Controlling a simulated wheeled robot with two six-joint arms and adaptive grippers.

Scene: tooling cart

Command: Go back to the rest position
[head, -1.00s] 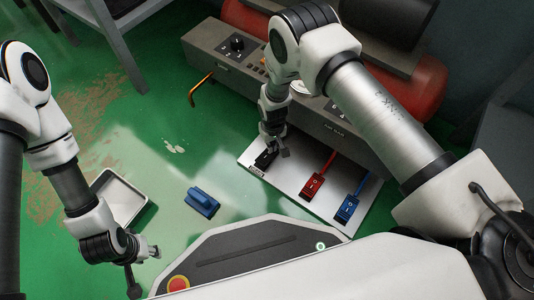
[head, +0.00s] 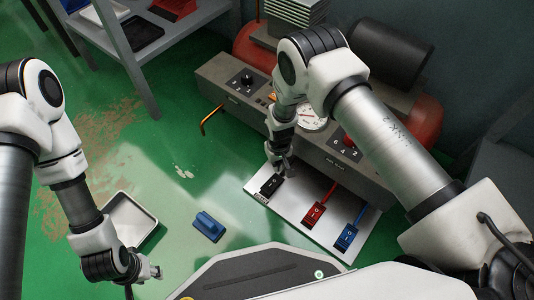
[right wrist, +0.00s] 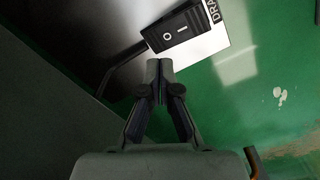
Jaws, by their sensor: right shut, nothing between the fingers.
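My right gripper (head: 283,172) is shut and empty. In the head view it hangs just above the back end of the black switch (head: 271,185) on the pale plate (head: 291,210). In the right wrist view its closed fingertips (right wrist: 160,68) point toward the same black switch (right wrist: 175,27), with a visible gap in the picture. My left gripper (head: 152,272) is low at the left, beyond the front of my base and near the white tray. Its fingers are small and partly cut off, so its opening is unclear.
A red switch (head: 314,215) and a blue switch (head: 347,236) sit on the plate. The grey panel with a gauge (head: 311,118) stands behind it. A blue block (head: 207,227) and a white tray (head: 139,230) are on the green floor. A grey shelf (head: 137,64) is at the upper left.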

